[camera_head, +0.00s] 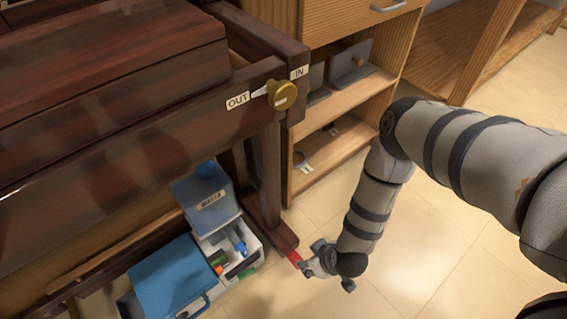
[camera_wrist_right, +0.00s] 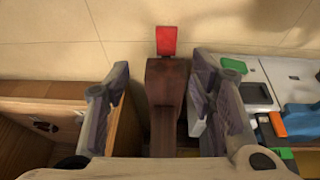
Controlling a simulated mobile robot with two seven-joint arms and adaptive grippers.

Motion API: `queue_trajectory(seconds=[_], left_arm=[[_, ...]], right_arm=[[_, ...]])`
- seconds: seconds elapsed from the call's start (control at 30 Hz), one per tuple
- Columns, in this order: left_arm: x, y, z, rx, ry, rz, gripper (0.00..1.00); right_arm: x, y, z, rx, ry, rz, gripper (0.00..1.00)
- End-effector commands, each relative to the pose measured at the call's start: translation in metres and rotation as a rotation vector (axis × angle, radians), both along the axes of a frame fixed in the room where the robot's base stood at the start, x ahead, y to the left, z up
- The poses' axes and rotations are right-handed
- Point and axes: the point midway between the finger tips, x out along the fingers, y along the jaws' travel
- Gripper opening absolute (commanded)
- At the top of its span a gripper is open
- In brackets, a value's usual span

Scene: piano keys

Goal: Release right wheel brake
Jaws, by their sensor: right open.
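The red wheel brake tab (camera_head: 294,258) sticks out from the end of the piano's dark wooden foot (camera_head: 279,237) near the floor. In the right wrist view the red tab (camera_wrist_right: 167,41) stands upright in the picture at the end of the foot (camera_wrist_right: 165,95), beyond my fingertips. My right gripper (camera_head: 318,262) is low beside the tab. In the wrist view my right gripper (camera_wrist_right: 163,75) is open, with one finger on each side of the wooden foot. I cannot tell whether either finger touches it. My left gripper is not in view.
The piano (camera_head: 120,110) fills the left, with a brass knob (camera_head: 283,95) between OUT and IN labels. A blue WATER container (camera_head: 207,197), a white caddy (camera_head: 229,246) and a blue box (camera_head: 168,281) stand left of the foot. Wooden shelves (camera_head: 340,150) stand behind. Tiled floor is clear at right.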

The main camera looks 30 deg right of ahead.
Motion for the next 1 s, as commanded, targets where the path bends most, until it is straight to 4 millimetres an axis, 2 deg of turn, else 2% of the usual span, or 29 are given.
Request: queue_trajectory(seconds=[0.03,0.07,0.17,0.4,0.6,0.73,1.0], left_arm=[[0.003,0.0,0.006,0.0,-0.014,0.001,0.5],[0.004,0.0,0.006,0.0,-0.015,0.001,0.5],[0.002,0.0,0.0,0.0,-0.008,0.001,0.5],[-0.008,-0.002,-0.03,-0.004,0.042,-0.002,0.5],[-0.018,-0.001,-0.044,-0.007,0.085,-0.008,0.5],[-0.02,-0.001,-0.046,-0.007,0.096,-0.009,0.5],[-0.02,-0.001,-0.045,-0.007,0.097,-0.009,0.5]], right_arm=[[-0.005,-0.003,0.008,0.018,-0.01,0.001,0.5],[-0.008,-0.004,0.008,0.028,-0.012,0.001,0.5],[-0.009,-0.003,-0.004,0.042,-0.012,0.003,0.5],[0.011,-0.001,-0.066,0.041,-0.007,0.002,0.5],[0.028,0.001,-0.1,0.041,-0.009,0.004,0.5],[0.034,0.001,-0.108,0.042,-0.012,0.003,0.5],[0.036,0.002,-0.107,0.043,-0.014,0.004,0.5]])
